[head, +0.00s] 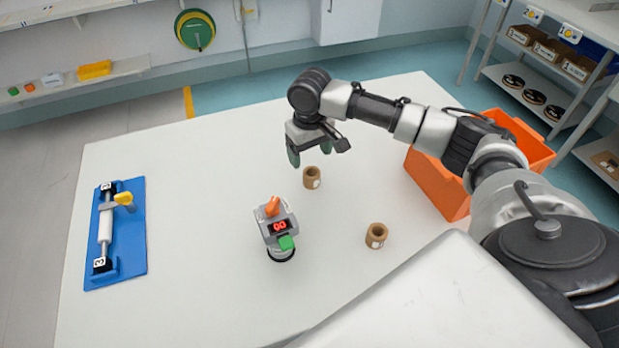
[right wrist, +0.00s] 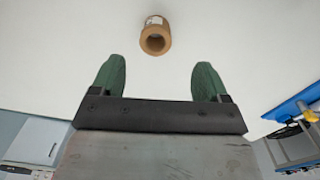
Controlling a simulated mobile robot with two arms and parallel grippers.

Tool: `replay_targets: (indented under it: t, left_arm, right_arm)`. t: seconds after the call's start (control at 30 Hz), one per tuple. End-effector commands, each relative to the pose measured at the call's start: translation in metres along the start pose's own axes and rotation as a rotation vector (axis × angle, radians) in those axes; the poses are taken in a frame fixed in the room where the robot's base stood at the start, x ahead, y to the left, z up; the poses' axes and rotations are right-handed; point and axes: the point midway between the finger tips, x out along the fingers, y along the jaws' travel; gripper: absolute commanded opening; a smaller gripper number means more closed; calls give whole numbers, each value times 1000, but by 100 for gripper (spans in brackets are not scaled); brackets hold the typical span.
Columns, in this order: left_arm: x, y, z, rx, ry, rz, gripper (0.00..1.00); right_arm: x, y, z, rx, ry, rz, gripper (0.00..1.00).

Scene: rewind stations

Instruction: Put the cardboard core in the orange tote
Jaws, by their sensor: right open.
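Two brown cardboard cores stand upright on the white table: one core (head: 312,178) near the middle, the other core (head: 376,236) further right and nearer to me. My right gripper (head: 310,158) is open and empty, above and just behind the middle core. In the right wrist view the open green fingers (right wrist: 160,80) point toward a core (right wrist: 156,38), which lies beyond the fingertips, between their lines and not touched. The orange tote (head: 437,184) stands at the right side of the table, partly hidden by my right arm. My left gripper is not in view.
A grey device (head: 278,234) with a red display, orange lever and green button stands left of the cores. A blue rewind fixture (head: 134,250) lies at the table's left; it also shows in the right wrist view (right wrist: 292,104). The white table (head: 200,180) is clear between them.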

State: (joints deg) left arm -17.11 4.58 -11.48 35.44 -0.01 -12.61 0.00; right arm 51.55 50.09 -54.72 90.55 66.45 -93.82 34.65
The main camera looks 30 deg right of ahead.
Motion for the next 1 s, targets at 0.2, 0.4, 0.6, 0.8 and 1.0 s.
replay_targets:
  t: [0.2, 0.4, 0.6, 0.8, 1.0]
  left_arm:
    - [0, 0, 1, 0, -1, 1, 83]
    - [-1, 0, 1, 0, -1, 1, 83]
    - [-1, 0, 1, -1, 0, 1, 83]
    - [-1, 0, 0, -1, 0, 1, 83]
    - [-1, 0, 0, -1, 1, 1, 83]
  right_arm:
    - [28, 0, 0, -1, -2, 0, 76]
    - [46, 3, -2, 1, -3, 1, 76]
    - [75, 6, -4, -1, -2, 1, 76]
    - [82, 6, -4, -2, 0, 0, 76]
    - [82, 6, -4, -2, 0, 0, 65]
